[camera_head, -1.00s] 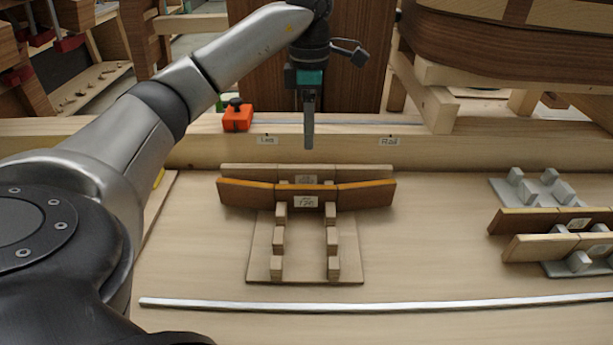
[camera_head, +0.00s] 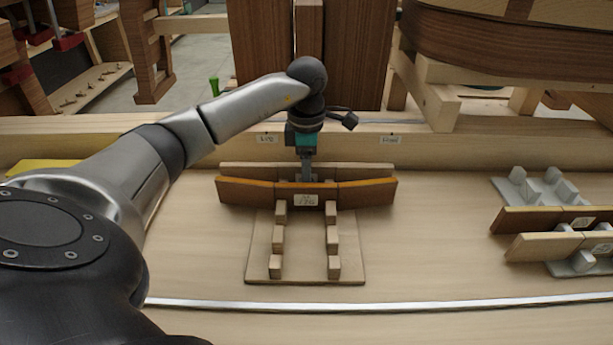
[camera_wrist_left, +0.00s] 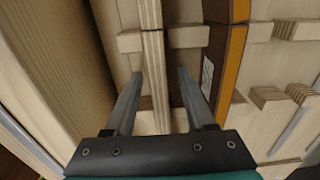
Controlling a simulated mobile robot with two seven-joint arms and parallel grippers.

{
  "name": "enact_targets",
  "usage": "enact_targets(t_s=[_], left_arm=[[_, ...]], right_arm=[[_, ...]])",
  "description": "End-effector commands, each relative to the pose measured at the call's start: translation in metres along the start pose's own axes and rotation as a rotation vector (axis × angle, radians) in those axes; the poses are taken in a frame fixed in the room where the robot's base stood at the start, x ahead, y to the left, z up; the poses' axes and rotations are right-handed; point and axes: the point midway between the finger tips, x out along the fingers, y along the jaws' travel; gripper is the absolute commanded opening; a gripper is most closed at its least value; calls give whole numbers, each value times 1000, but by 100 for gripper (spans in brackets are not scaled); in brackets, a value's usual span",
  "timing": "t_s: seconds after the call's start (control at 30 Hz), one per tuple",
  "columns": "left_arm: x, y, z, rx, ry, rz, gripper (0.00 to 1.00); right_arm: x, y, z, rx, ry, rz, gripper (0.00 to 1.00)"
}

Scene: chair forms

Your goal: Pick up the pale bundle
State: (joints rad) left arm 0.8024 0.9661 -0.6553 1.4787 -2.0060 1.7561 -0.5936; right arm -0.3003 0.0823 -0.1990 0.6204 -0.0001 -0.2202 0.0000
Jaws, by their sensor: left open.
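The pale bundle (camera_head: 350,171) stands on edge in the rear slot of a wooden rack (camera_head: 305,270), behind a darker brown bundle (camera_head: 245,190) with an orange top edge. My left gripper (camera_head: 306,172) points down over the middle of the pale bundle. In the left wrist view the pale bundle (camera_wrist_left: 152,25) runs between the two open fingers of my left gripper (camera_wrist_left: 160,78). The dark bundle (camera_wrist_left: 219,70) lies to the right, outside the fingers. In the head view the fingertips are partly hidden behind the dark bundle. My right gripper is not in view.
A grey rack (camera_head: 530,187) with more bundles (camera_head: 535,246) stands at the right. A metal strip (camera_head: 400,304) crosses the table in front. A wooden rail (camera_head: 450,152) runs behind the rack. The table between the racks is clear.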

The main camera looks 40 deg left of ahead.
Motion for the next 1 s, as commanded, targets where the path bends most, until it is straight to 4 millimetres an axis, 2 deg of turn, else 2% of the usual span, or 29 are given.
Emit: enact_targets(t_s=[0.17,0.63,1.0], left_arm=[[0,0,0,0,0,0,54],[-1,0,0,0,0,0,1],[-1,0,0,0,0,0,0]], right_arm=[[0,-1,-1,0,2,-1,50],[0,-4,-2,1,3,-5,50],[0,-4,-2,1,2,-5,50]])
